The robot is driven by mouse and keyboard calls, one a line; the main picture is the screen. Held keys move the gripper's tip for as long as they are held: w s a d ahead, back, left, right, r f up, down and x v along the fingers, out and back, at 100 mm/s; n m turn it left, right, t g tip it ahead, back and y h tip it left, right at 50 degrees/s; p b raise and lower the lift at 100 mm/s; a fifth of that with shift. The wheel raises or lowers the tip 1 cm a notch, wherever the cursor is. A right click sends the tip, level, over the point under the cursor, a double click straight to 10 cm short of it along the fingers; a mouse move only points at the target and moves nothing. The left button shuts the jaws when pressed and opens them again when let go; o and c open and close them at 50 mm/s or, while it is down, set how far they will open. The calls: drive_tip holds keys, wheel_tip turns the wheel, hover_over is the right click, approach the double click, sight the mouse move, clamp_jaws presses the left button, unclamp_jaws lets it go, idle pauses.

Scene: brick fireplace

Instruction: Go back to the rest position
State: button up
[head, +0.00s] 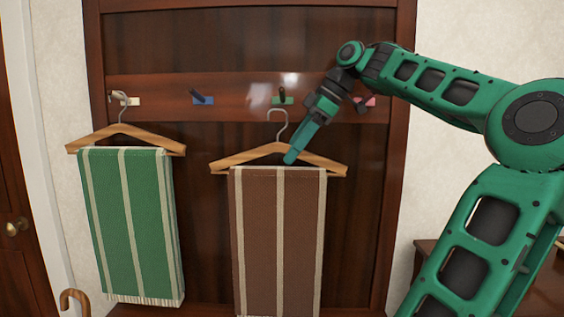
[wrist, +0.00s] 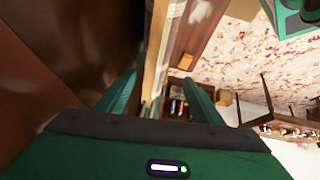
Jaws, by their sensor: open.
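My gripper (head: 290,157) points down at the right arm of the middle wooden hanger (head: 233,160). This hanger carries a brown striped cloth (head: 278,240). In the wrist view the two green fingers are apart, and a strip of light wood, likely the hanger (wrist: 157,60), shows between them. My gripper is open, around or very close to the hanger; exact contact cannot be told. The hanger's metal hook (head: 277,122) is just below the green peg (head: 283,98); I cannot tell whether it rests on it.
A green striped cloth (head: 130,225) hangs on another hanger (head: 85,143) at the left, by the pale yellow peg (head: 125,99). A blue peg (head: 203,98) is bare. A pink peg (head: 369,101) is partly behind my arm. The dark wood panel (head: 365,200) stands close behind.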

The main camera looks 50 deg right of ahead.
drive_tip(key=shift+v, duration=0.75)
drive_tip(key=shift+r, duration=0.1)
